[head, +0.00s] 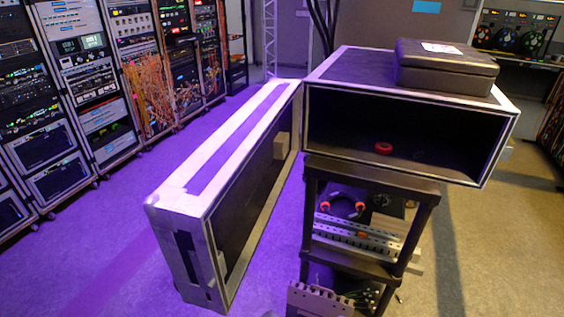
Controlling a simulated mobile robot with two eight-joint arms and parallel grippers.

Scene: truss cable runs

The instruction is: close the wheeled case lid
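The wheeled case (502,148) is a black box with pale metal edges, its open front facing me. Its lid (235,145) is a deep black panel with pale metal edges. The lid stands swung open at the left side of the case, reaching toward me, and its inner face is turned right. A small light block (282,146) is on the lid's inner face. A red round object (383,148) lies inside the case. Neither of my grippers is in view. The case's wheels cannot be made out.
A dark closed box (445,68) lies on top of the case. Below the case, a black shelf stand (368,172) holds cables and metal parts. Equipment racks (90,90) line the left wall. The floor (110,255) left of the lid is clear.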

